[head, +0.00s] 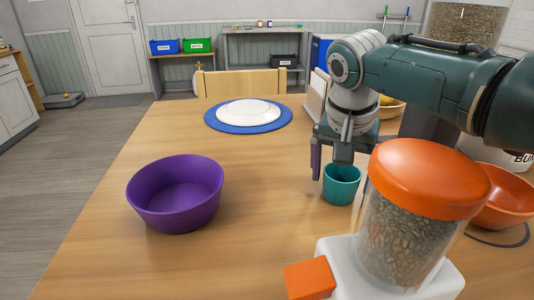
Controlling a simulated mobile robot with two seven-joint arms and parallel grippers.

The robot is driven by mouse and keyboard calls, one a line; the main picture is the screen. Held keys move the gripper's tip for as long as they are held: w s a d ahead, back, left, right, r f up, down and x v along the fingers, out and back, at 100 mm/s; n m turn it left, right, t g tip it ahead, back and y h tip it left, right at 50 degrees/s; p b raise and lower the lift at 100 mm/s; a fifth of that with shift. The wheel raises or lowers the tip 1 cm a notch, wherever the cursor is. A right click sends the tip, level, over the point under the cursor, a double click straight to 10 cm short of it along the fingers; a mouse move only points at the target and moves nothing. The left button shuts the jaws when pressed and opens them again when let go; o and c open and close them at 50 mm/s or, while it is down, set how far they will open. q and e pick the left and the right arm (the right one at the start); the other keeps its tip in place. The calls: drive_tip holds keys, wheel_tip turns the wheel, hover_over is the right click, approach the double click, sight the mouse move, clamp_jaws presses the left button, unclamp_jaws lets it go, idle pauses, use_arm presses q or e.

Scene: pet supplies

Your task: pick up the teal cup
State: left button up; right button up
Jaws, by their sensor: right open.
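The teal cup (341,188) stands upright on the wooden table (255,250), right of the picture's middle. My right gripper (329,172) is open and points down at the cup. One finger hangs just left of the cup's rim. The other finger comes down at the cup's mouth; I cannot tell whether its tip is inside the cup or behind it. The cup is not gripped. My left gripper is not in view.
A food dispenser with an orange lid (430,178) stands close in front and to the right of the cup. A purple bowl (176,194) is on the left, a white plate (248,112) on a blue mat behind. An orange bowl (504,199) is at right. The table between is clear.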

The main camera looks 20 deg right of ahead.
drive_tip(key=shift+c, duration=0.2)
drive_tip(key=c, duration=1.2)
drive_tip(key=shift+r, duration=0.1)
